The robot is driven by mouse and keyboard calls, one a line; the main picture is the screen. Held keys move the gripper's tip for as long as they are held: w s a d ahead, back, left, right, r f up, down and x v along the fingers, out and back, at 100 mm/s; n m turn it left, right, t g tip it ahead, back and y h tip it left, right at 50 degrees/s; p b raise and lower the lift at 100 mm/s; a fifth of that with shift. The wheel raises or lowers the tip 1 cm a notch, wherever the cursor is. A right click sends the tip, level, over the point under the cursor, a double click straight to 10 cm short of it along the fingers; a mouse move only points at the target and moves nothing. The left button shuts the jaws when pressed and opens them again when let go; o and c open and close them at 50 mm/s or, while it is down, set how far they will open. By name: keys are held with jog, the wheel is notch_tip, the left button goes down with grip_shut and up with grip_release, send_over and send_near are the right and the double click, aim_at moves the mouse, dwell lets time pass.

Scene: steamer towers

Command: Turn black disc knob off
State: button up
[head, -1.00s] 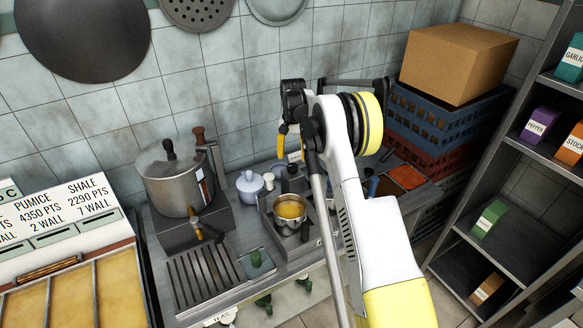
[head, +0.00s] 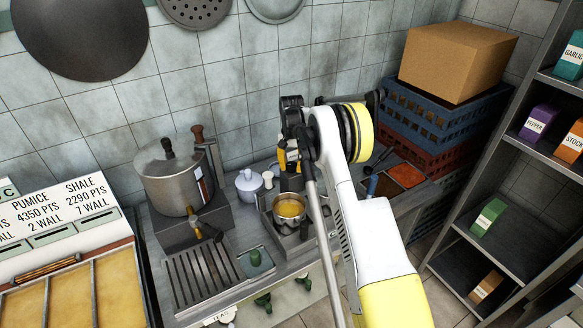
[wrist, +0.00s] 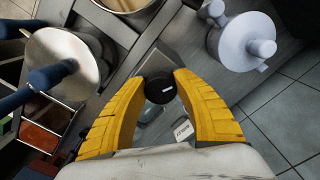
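The black disc knob (wrist: 160,88) shows in the middle of the wrist view, with a short white mark on its face. My gripper (wrist: 162,76) has its two yellow fingers spread, with the knob framed between their tips. The tips look very close to the knob's sides; I cannot tell whether they touch. In the head view my gripper (head: 288,162) points down over the counter behind the small pot of yellow liquid, and the arm and fingers mostly hide the knob there.
The small pot (head: 290,207) stands just in front of my gripper. A white lidded pot (head: 249,185) stands to the left, and a large steel pot (head: 172,180) farther left. Blue and red crates (head: 430,125) with a cardboard box (head: 457,60) are at the right, beside a shelf (head: 490,235).

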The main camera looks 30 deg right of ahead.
aim_at(292, 165)
jog(key=shift+f, duration=0.1)
jog(key=shift+f+n+b, duration=0.15)
jog(key=shift+n+b, duration=0.85)
jog(key=shift+n, duration=0.1)
jog(key=shift+c, duration=0.2)
jog(key=shift+o, duration=0.2)
jog(key=shift+d+r+n+b, duration=0.15)
jog(key=shift+n+b, duration=0.3)
jog(key=shift+n, duration=0.85)
jog(key=o, duration=1.2)
jog(key=shift+c, duration=0.2)
notch_tip(292, 165, up, 12)
